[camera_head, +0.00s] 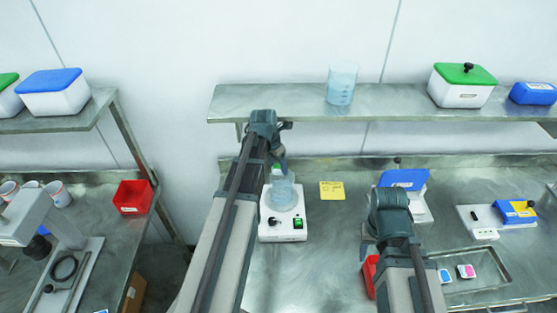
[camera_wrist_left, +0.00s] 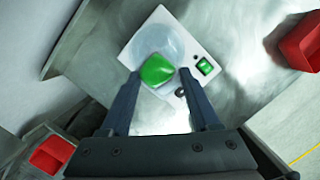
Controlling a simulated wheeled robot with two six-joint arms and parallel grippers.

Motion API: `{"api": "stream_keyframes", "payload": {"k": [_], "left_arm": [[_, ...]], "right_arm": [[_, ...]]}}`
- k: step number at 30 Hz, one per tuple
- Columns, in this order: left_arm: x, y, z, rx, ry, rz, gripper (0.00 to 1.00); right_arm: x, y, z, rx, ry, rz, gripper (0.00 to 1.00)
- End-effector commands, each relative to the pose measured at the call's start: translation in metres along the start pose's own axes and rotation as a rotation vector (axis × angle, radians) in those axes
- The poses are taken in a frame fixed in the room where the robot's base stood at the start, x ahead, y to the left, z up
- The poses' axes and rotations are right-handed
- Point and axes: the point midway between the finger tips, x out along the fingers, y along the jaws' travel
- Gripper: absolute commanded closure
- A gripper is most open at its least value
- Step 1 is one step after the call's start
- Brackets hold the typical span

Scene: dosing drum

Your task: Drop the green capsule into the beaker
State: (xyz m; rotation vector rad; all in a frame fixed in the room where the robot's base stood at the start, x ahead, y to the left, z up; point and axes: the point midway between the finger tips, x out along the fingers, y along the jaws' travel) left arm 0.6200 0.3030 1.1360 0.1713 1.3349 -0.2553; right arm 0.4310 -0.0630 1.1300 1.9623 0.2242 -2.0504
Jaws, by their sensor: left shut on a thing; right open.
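The green capsule (camera_wrist_left: 157,69) is held between the fingertips of my left gripper (camera_wrist_left: 159,76) in the left wrist view. In the head view, my left gripper (camera_head: 278,158) is above the clear beaker (camera_head: 283,193), which stands on a white stirrer plate (camera_head: 283,229). In the left wrist view, the beaker (camera_wrist_left: 160,42) shows as a pale round shape behind the capsule. The capsule overlaps the beaker's near part there; its height above the rim is hard to tell. My right gripper (camera_head: 367,246) is open, low at right, partly hidden by its own wrist.
A yellow note (camera_head: 331,190) lies right of the stirrer plate. A red bin (camera_head: 369,276) is partly hidden by my right arm. A blue-topped device (camera_head: 404,178) stands behind it. Another beaker (camera_head: 341,84) is on the shelf (camera_head: 390,104). A metal tray (camera_head: 492,286) lies at right.

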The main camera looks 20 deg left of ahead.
Motion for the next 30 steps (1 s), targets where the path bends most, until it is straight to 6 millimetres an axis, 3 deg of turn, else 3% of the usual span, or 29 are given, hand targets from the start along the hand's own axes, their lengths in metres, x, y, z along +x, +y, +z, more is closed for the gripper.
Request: {"api": "stream_keyframes", "payload": {"k": [1,18,28,29,30], "left_arm": [[-0.003,0.023,0.028,-0.046,-0.078,0.032,0.89],[0.052,0.018,0.009,-0.036,-0.071,0.033,0.89],[0.054,0.016,0.006,-0.033,-0.07,0.033,0.89],[0.054,0.016,0.006,-0.033,-0.07,0.033,0.36],[0.054,0.016,0.006,-0.033,-0.07,0.032,0.28]], "right_arm": [[-0.005,0.0,0.0,0.0,0.0,0.0,0.5],[0.053,-0.005,-0.003,-0.004,0.001,0.001,0.5],[0.055,-0.005,-0.004,-0.006,0.001,0.002,0.5],[0.055,-0.005,-0.004,-0.006,0.001,0.002,0.5],[0.056,-0.005,-0.004,-0.006,0.001,0.002,0.5]]}}
